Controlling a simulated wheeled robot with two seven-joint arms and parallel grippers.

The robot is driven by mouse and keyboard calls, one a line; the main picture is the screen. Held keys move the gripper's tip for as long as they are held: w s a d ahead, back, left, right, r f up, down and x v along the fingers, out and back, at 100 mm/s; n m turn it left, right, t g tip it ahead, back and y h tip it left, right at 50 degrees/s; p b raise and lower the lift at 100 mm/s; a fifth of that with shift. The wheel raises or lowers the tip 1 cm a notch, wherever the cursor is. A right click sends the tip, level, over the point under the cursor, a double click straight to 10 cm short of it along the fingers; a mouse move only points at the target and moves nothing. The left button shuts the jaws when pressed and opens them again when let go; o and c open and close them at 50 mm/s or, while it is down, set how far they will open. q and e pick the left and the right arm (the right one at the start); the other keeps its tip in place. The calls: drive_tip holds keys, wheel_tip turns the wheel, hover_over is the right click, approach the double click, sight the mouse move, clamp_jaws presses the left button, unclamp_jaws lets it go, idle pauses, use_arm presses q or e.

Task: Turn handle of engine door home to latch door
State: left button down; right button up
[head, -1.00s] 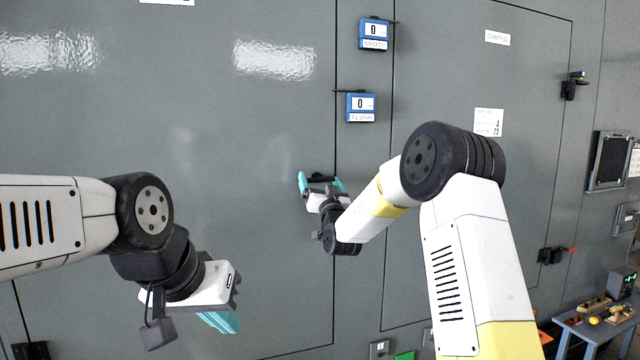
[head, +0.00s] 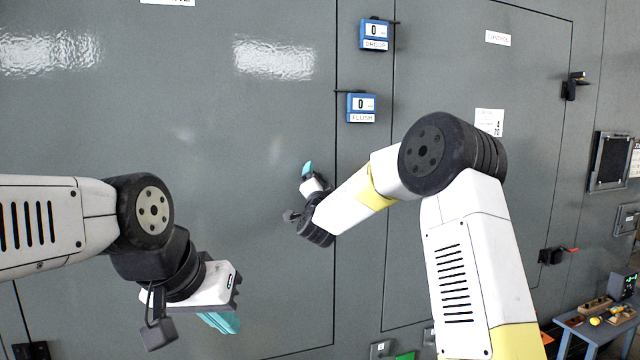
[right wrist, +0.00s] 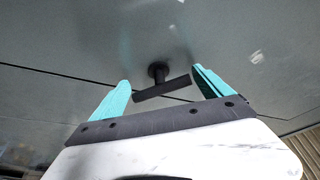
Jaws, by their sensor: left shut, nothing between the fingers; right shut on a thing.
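The black handle (right wrist: 163,89) shows in the right wrist view as a bar on a short round stem standing out from a grey door panel (head: 200,120). My right gripper (right wrist: 160,80) is shut on the bar, with a teal finger at each end of it. In the head view my right gripper (head: 308,170) is at the panel, just left of a vertical seam; one teal fingertip shows, and the handle is hidden there. My left gripper (head: 222,322) is shut and empty at the lower left, apart from the handle.
A second panel with black latches (head: 572,86) (head: 553,256) is at the right. A small blue table (head: 600,325) holds parts at the lower right.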

drive_tip(key=m, duration=0.2)
drive_tip(key=m+g+h, duration=0.1)
drive_tip(key=m, duration=0.2)
drive_tip(key=shift+a+r+g, duration=0.15)
drive_tip(key=shift+g, duration=0.15)
drive_tip(key=m+g, duration=0.1)
drive_tip(key=m, duration=0.3)
drive_tip(key=shift+r+m+g, duration=0.1)
drive_tip(key=shift+m+g, duration=0.2)
drive_tip(key=shift+g, duration=0.1)
drive_tip(key=o, duration=1.1)
drive_tip(key=shift+s, duration=0.1)
drive_tip(key=s, duration=0.7)
drive_tip(key=shift+s+a+r, duration=0.2)
drive_tip(key=shift+s+r, duration=0.05)
drive_tip(key=shift+s, duration=0.05)
